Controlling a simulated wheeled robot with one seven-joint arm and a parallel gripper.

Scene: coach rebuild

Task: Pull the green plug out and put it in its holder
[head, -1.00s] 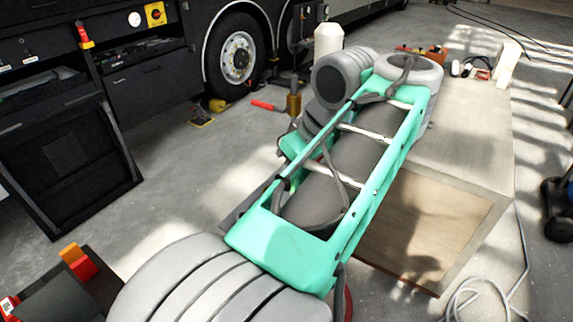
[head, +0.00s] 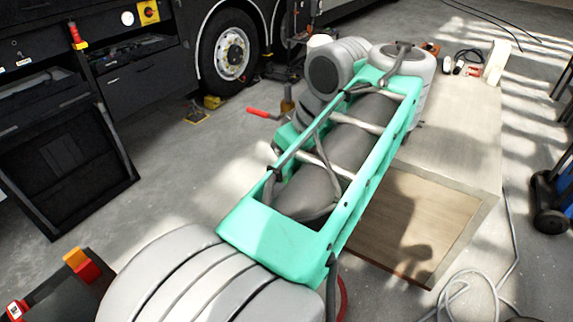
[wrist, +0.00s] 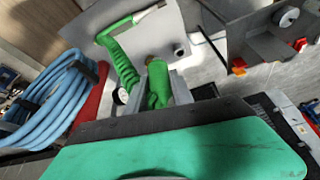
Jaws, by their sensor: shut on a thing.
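In the wrist view my gripper (wrist: 164,92) is shut on the green plug (wrist: 158,82), a bright green body between the two grey fingers. A brownish round end shows at its far side, close to a grey panel (wrist: 160,30); I cannot tell whether it is still seated. A coiled green cable (wrist: 121,66) runs beside the left finger. A green piece with a pale tip (wrist: 124,25) lies across the panel's top; its link to the plug is unclear. In the head view my arm hides the gripper and plug. I cannot identify the holder.
A blue hose coil (wrist: 50,100) and a red part (wrist: 88,105) are left of the gripper. Grey brackets with orange parts (wrist: 275,45) are at right. In the head view a wooden box (head: 455,125) stands right of my arm; a black coach (head: 145,80) is behind left.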

